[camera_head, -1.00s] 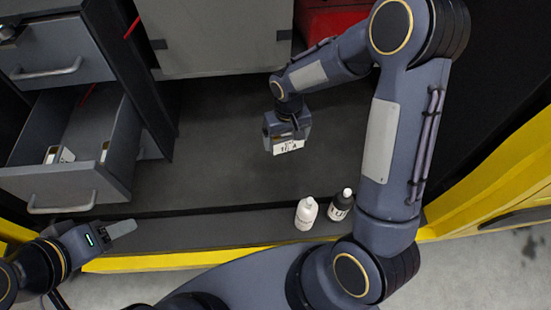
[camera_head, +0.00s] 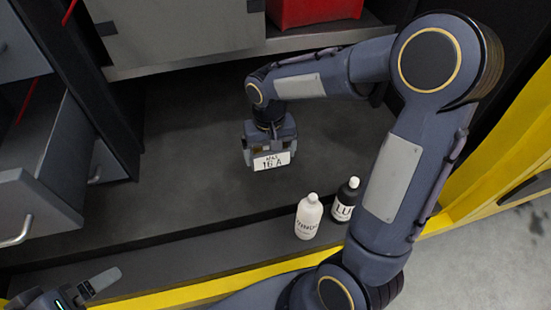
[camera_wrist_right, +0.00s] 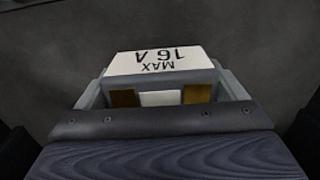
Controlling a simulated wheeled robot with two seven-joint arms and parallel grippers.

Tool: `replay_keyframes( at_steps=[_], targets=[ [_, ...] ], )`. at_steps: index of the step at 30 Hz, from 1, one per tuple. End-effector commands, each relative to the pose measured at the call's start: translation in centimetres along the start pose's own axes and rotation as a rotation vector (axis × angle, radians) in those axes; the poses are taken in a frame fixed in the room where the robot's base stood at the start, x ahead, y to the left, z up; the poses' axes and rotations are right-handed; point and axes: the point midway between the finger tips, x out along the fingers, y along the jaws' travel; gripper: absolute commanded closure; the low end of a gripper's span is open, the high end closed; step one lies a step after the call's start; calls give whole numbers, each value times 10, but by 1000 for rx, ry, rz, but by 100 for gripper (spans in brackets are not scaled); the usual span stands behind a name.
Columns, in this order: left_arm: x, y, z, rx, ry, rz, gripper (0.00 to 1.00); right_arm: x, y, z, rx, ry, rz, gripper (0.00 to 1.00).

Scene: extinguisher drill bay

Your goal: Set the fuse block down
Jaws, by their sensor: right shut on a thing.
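The fuse block (camera_head: 272,161) is a small grey block with a white label reading MAX 16 A. My right gripper (camera_head: 268,146) points down and is shut on it, over the dark grey bench surface (camera_head: 190,165). In the right wrist view the fuse block (camera_wrist_right: 160,62) sits between the two grey fingers, with its label and two brass-coloured contacts showing. I cannot tell whether its underside touches the surface. My left gripper (camera_head: 98,284) is at the lower left, empty-looking and far from the block; only one finger shows clearly.
A white bottle (camera_head: 308,218) and a black bottle (camera_head: 344,200) stand near the front edge, right of the block. Grey drawers (camera_head: 35,200) are at the left, one pulled out. A red box (camera_head: 312,10) and a grey panel (camera_head: 175,30) are behind. The surface left of the block is clear.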

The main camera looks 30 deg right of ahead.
Motion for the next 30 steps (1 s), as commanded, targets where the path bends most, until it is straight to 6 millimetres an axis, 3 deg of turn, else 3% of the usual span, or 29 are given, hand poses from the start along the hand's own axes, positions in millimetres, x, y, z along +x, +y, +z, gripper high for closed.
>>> replay_keyframes(
  at_steps=[3,10,17,24,30],
  targets=[
    [8,-4,4,0,0,0,0,22,11,-25,3,-4,1,37],
    [15,-7,8,0,0,0,0,54,22,-50,-1,0,0,37],
    [18,-8,9,0,0,0,0,65,26,-60,0,0,0,37],
    [26,-12,14,0,0,0,0,98,27,-62,-2,-1,0,37],
    [26,-12,13,0,0,0,0,98,27,-63,-2,1,0,37]
  ],
)
